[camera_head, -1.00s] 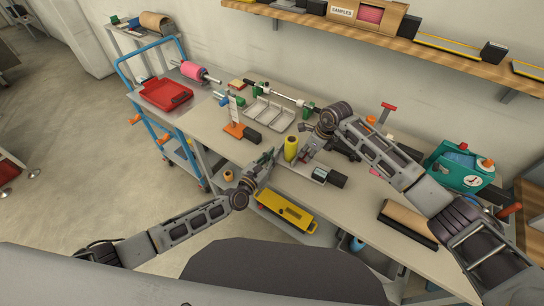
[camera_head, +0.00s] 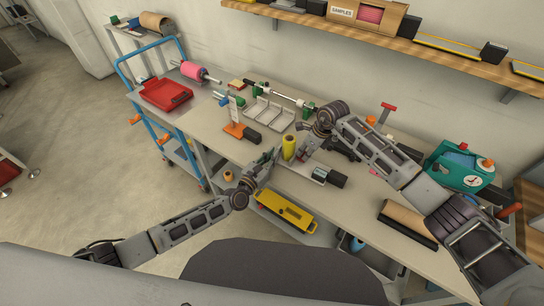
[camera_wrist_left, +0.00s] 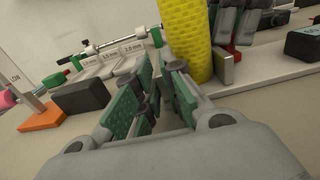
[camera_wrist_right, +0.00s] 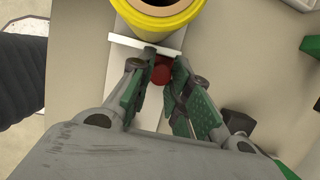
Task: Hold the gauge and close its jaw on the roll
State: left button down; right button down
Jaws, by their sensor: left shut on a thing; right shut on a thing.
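The yellow roll (camera_head: 289,147) stands upright on the gauge, a pale flat base with a dark box (camera_head: 337,179) at its right end. The roll's open top rim (camera_wrist_right: 157,27) shows in the right wrist view. My right gripper (camera_wrist_right: 158,75) is shut on the red knob (camera_wrist_right: 161,73) behind the pale jaw bar (camera_wrist_right: 143,47). The bar is right beside the roll; I cannot tell whether they touch. My left gripper (camera_head: 273,156) is shut on the gauge at its end left of the roll. Its green-padded fingers (camera_wrist_left: 158,90) hide the gripped part.
A tray with labelled slots (camera_head: 268,114) and an orange-based stand (camera_head: 234,130) lie behind on the bench. A yellow box (camera_head: 284,211) is below the front edge.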

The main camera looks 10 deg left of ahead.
jog(key=shift+a+f, duration=0.35)
jog(key=shift+f, duration=0.15)
dwell(0.8)
jog(key=c, duration=1.3)
grip_release()
jog(key=shift+w, duration=0.15)
jog(key=shift+o, duration=0.2)
jog(key=shift+r, duration=0.2)
jog(key=shift+v, duration=0.8)
jog(key=v, duration=1)
jog(key=shift+r, duration=0.15)
jog(key=shift+w, duration=0.1)
